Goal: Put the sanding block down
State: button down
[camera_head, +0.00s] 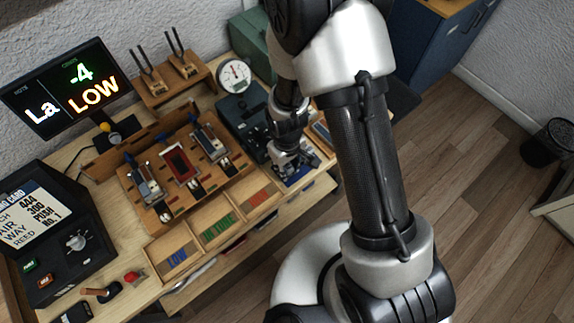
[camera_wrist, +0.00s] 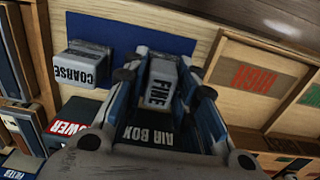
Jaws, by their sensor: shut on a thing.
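A grey sanding block labelled FINE (camera_wrist: 160,84) is between the fingers of my gripper (camera_wrist: 164,76) in the wrist view. The gripper is shut on it. A second grey block, labelled COARSE (camera_wrist: 82,66), sits apart to the left, at the edge of a blue mat (camera_wrist: 125,28). The held block is at the near edge of this mat in the picture; I cannot tell whether it touches. In the head view my gripper (camera_head: 291,158) is low over the right end of the bench, by the blue mat (camera_head: 300,178); the fingers partly hide what they hold.
A dark unit labelled AIR BOX (camera_wrist: 152,134) lies under my gripper in the wrist view. A wooden tray with a compartment marked HIGH (camera_wrist: 255,77) is to the right. A wooden rack with reeds (camera_head: 180,165), a dial gauge (camera_head: 234,75) and a screen (camera_head: 68,88) stand on the bench.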

jog(key=shift+s+f, duration=0.1)
jog(key=shift+f, duration=0.25)
jog(key=c, duration=1.6)
grip_release()
jog(key=shift+s, duration=0.1)
jog(key=o, duration=0.3)
jog(key=shift+f, duration=0.15)
notch_tip(320, 180, up, 13)
jog(key=p, duration=0.3)
jog(key=shift+w+r+p, duration=0.2)
jog(key=shift+p, duration=0.2)
jog(key=s+d+r+m+t, duration=0.2)
jog(key=s+d+r, duration=0.15)
jog(key=r, duration=0.65)
jog(key=s+d+r+m+t, duration=0.15)
jog(key=d+r, duration=0.25)
jog(key=r, duration=0.7)
jog(key=s+d+r+m+t, duration=0.1)
jog(key=s+d+r+m, duration=0.2)
jog(key=s+r, duration=0.2)
jog(key=s, duration=0.3)
jog(key=shift+s+d, duration=0.2)
jog(key=shift+s, duration=0.05)
